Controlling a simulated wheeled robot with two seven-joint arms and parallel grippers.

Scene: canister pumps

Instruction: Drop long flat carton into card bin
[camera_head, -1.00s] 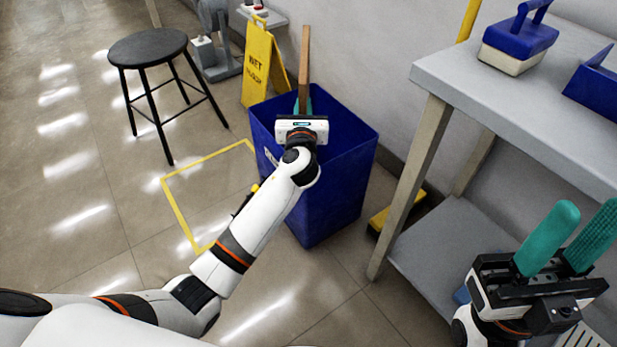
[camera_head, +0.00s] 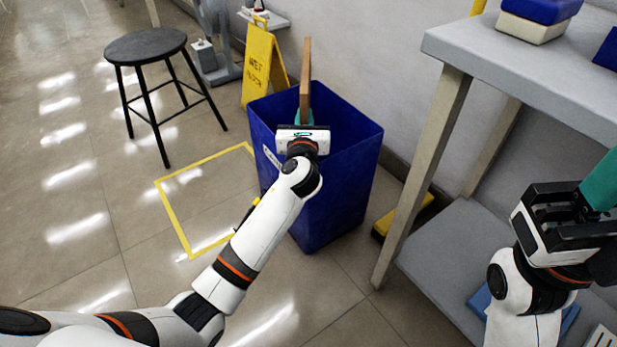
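The long flat carton (camera_head: 306,75) is brown and stands upright, seen nearly edge-on above the blue bin. My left gripper (camera_head: 304,116) is over the bin opening and shut on the carton; its hand hides the carton's lower end. The blue bin (camera_head: 335,205) stands open on the floor, with a partly hidden white label on its front.
A grey bench (camera_head: 540,85) with a lower shelf (camera_head: 440,250) stands to the right of the bin. A yellow wet-floor sign (camera_head: 262,70) is behind the bin. A black stool (camera_head: 147,48) stands at the left. A yellow floor outline (camera_head: 172,215) encloses bare floor.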

